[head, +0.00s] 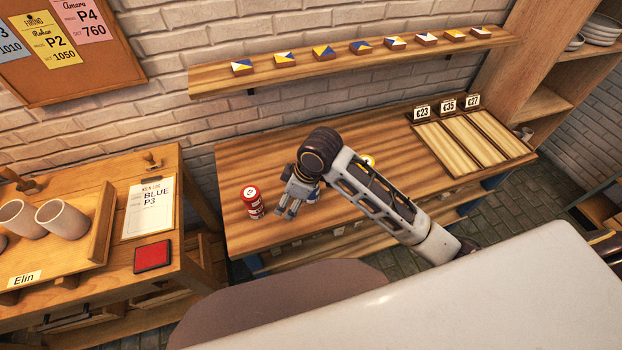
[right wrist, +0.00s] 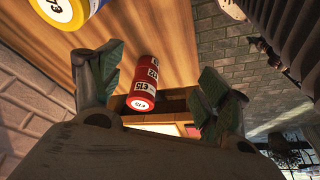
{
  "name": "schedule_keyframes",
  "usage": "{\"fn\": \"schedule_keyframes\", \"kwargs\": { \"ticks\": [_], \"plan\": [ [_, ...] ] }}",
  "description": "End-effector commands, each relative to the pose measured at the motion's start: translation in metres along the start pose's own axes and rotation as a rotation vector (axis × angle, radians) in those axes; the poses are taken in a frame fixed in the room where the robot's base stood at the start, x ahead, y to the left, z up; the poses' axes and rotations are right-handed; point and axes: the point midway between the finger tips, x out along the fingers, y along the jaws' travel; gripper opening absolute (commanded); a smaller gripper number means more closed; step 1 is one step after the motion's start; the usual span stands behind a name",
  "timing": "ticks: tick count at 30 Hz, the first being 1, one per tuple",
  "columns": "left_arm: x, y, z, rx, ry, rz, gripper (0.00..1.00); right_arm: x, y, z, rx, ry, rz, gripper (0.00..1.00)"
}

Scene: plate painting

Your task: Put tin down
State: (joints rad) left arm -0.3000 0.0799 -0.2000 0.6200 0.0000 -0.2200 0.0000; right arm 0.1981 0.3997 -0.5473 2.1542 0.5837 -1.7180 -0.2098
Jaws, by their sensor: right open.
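A red tin (head: 252,203) with a white label stands on the wooden workbench (head: 240,160) near its left front edge. My right gripper (head: 287,213) is just right of the tin, pointing down, and apart from it. In the right wrist view the fingers are spread and the red tin (right wrist: 143,88) shows beyond them, in the gap, not gripped. A blue, white and yellow round thing with a price label (right wrist: 62,10) is cut off at the top left there. In the head view my right arm hides part of the bench. My left gripper is not in view.
A rack with several price cards (head: 448,105) lies at the bench's right end. A shelf of small painted tiles (head: 350,62) hangs above. At the left, a side table holds cups (head: 62,219) and a red pad (head: 152,257). The bench behind the tin is clear.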

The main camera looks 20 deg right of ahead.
Motion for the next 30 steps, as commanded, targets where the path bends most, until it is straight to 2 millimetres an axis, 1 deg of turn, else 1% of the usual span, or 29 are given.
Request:
{"fn": "schedule_keyframes", "kwargs": {
  "ticks": [3,12,20,30],
  "plan": [
    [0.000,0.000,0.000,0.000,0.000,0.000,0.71,-0.004,0.007,-0.006,-0.054,-0.023,-0.004,0.76],
    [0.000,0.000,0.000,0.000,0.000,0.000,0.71,-0.014,0.025,-0.015,-0.171,-0.088,-0.023,0.76],
    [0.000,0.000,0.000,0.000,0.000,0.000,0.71,-0.026,0.045,-0.018,-0.251,-0.154,-0.035,0.76],
    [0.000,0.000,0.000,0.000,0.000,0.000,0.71,-0.051,0.079,-0.016,-0.323,-0.244,-0.048,0.76]
  ]
}}
